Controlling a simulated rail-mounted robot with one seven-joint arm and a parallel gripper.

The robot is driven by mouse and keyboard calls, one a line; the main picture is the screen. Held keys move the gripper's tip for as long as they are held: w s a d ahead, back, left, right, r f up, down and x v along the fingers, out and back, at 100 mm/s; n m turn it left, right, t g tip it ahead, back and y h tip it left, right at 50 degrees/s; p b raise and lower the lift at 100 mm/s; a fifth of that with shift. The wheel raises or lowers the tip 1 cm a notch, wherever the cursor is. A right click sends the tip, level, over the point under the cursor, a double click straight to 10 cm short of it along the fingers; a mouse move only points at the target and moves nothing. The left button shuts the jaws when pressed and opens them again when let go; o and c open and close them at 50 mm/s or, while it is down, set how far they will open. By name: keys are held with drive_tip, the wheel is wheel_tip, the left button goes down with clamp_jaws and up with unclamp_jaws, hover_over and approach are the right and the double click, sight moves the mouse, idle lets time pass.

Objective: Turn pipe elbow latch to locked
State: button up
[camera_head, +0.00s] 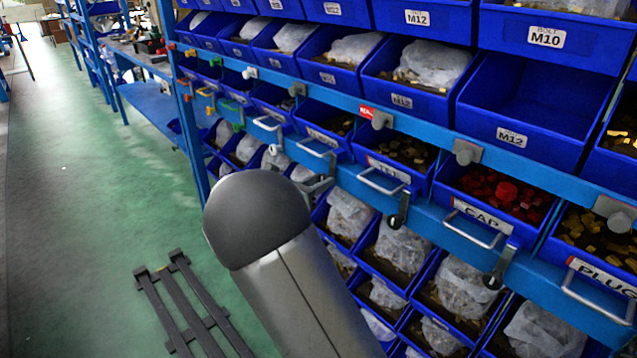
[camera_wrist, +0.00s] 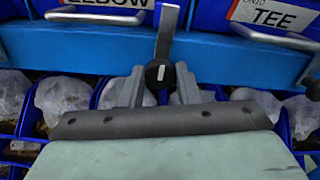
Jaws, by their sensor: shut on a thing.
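In the wrist view, the elbow latch (camera_wrist: 167,32) sits on the blue rail between the ELBOW and TEE drawers. It has a black round hub with a white mark and a flat grey lever pointing up, leaning slightly right. My gripper (camera_wrist: 160,76) has one finger on each side of the hub and is shut on the latch. The ELBOW label (camera_wrist: 110,3) is at the top left, above a metal drawer handle. In the head view, my arm hides most of the latch and gripper; the elbow drawer (camera_head: 322,137) shows just above.
The CAP drawer (camera_head: 478,217) is farther right. Metal drawer handles stick out along the rail. Bagged bins fill the row below. Green floor lies open at left, with a dark slatted pallet (camera_head: 190,312).

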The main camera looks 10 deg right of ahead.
drive_tip(key=o, duration=1)
drive_tip(key=p+v, duration=0.2)
drive_tip(key=v, duration=1.5)
drive_tip(key=shift+s+a+f, duration=0.1)
drive_tip(key=shift+s+a, duration=0.05)
drive_tip(key=shift+s, duration=0.05)
